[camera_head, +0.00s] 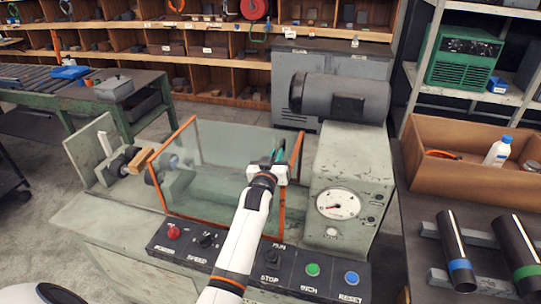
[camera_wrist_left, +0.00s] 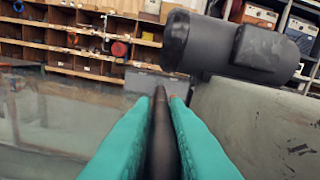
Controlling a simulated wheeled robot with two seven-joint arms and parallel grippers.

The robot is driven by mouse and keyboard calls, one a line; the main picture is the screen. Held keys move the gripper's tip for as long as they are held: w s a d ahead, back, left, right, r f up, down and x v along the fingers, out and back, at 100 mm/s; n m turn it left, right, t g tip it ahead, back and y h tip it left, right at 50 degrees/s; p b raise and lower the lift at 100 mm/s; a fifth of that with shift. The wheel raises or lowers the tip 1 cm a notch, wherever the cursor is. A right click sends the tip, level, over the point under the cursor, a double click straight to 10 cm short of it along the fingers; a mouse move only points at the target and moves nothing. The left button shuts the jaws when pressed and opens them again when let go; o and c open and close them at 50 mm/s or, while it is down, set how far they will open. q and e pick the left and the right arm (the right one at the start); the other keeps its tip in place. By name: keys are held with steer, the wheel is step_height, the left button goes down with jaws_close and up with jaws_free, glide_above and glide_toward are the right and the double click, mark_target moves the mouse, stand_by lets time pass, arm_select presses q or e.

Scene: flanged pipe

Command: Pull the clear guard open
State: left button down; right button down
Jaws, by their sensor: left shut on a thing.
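The clear guard (camera_head: 215,165) is a see-through box with orange edges over the grey-green machine bed in the head view. Its right side reaches close to the machine's headstock (camera_head: 350,165). My left gripper (camera_head: 279,153) is at the guard's right end, beside the orange edge. In the left wrist view, its teal fingers (camera_wrist_left: 161,125) are shut on a dark upright bar (camera_wrist_left: 160,135), which looks like the guard's handle. The gripper hides where the bar joins the guard. My right gripper is in neither view.
A control panel (camera_head: 255,262) with red, green and blue buttons runs along the front, below my left arm. A grey motor (camera_head: 340,98) sits behind the headstock. A cardboard box (camera_head: 470,160) and dark pipes (camera_head: 453,240) are at the right.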

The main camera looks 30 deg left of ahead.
arm_select(q)
steer(key=shift+w+d, duration=0.15)
steer(key=shift+d, duration=0.45)
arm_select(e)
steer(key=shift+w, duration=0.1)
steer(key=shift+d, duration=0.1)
arm_select(q)
steer(key=c, duration=1.5)
jaws_free()
steer(key=shift+o, duration=0.2)
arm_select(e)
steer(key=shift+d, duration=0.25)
